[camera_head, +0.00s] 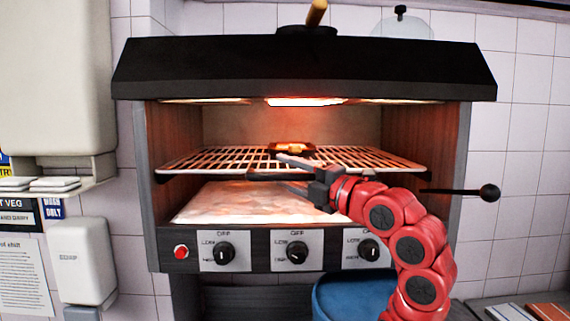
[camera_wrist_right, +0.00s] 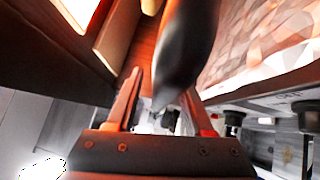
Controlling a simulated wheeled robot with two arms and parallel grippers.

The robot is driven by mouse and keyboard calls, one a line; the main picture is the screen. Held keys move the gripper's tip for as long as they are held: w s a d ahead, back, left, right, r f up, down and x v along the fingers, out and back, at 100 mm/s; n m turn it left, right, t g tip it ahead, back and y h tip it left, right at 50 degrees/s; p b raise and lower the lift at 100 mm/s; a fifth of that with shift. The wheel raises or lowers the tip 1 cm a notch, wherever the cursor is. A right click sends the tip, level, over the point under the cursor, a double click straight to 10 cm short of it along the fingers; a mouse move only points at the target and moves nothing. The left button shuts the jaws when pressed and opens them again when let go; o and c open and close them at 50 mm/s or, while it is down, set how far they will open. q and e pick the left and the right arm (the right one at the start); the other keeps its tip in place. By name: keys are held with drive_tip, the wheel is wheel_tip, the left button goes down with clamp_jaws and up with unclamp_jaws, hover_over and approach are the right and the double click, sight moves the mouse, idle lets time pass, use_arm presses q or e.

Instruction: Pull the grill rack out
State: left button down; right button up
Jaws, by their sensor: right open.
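The wire grill rack (camera_head: 225,158) sits level inside the open grill, under the glowing element. A dark handle (camera_head: 265,176) is at the middle of its front edge. My right gripper (camera_head: 284,171) reaches in from the right at the rack's front. It is open, with one finger above the handle and one below in the head view. In the right wrist view, a dark rounded bar, apparently the handle (camera_wrist_right: 185,45), shows large between the spread fingers of the right gripper (camera_wrist_right: 161,85). Whether a finger touches it I cannot tell. My left gripper is out of view.
Browned food on a small dark tray (camera_head: 290,147) sits on the rack towards the back. A pale crumpled sheet (camera_head: 240,203) covers the grill floor. Control knobs (camera_head: 297,252) line the front panel. A black ball-ended lever (camera_head: 489,192) sticks out right. A blue bin (camera_head: 345,300) stands below.

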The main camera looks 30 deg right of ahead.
drive_tip(key=shift+w+a, duration=0.15)
drive_tip(key=shift+w, duration=0.4)
drive_tip(key=shift+c, duration=0.2)
clamp_jaws()
drive_tip(key=shift+s+r, duration=0.1)
drive_tip(key=shift+r, duration=0.2)
idle(0.6)
